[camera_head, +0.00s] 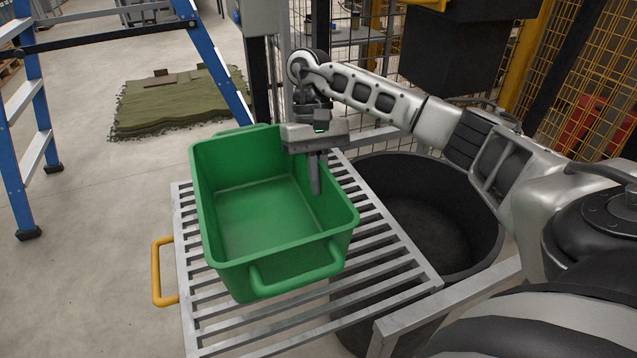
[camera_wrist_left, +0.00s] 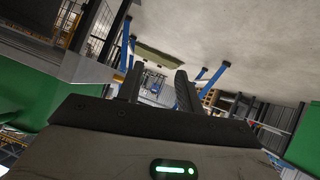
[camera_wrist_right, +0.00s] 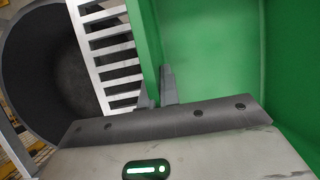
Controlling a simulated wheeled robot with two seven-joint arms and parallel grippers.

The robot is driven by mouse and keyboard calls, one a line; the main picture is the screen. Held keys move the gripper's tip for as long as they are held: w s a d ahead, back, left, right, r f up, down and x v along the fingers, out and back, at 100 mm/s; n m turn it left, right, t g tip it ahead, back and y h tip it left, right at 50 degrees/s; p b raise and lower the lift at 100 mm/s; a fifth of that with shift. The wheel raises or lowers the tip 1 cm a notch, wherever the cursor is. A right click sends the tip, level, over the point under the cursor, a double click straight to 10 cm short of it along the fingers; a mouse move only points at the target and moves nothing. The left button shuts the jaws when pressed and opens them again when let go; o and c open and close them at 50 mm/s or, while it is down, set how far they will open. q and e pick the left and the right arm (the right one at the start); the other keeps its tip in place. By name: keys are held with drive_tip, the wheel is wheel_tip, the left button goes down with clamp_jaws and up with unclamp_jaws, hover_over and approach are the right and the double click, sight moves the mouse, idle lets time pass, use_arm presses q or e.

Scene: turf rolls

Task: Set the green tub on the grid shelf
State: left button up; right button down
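The green tub (camera_head: 265,215) is upright and empty over the slatted metal grid shelf (camera_head: 390,262). Its near handle faces me. I cannot tell whether its base fully touches the slats. My right gripper (camera_head: 316,172) reaches down at the tub's right wall, with one finger inside the tub. In the right wrist view, the tub's wall (camera_wrist_right: 146,45) runs between the close-set fingers (camera_wrist_right: 158,92), which look shut on it. My left gripper is outside the head view. In the left wrist view, its fingers (camera_wrist_left: 158,88) are apart with nothing between them.
A large black bin (camera_head: 430,215) stands right of the shelf. A yellow handle (camera_head: 162,272) sticks out at the shelf's left. A blue stepladder (camera_head: 212,65) stands at the left, with green turf (camera_head: 175,103) behind it. Bare floor lies left of the shelf.

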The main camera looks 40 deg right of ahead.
drive_tip(key=shift+f, duration=0.15)
drive_tip(key=c, duration=2)
unclamp_jaws()
drive_tip(key=shift+f, duration=0.15)
drive_tip(key=o, duration=0.4)
drive_tip(key=shift+c, duration=0.2)
use_arm(q)
drive_tip(key=shift+s+d+r, duration=0.15)
drive_tip(key=shift+s+r, duration=0.05)
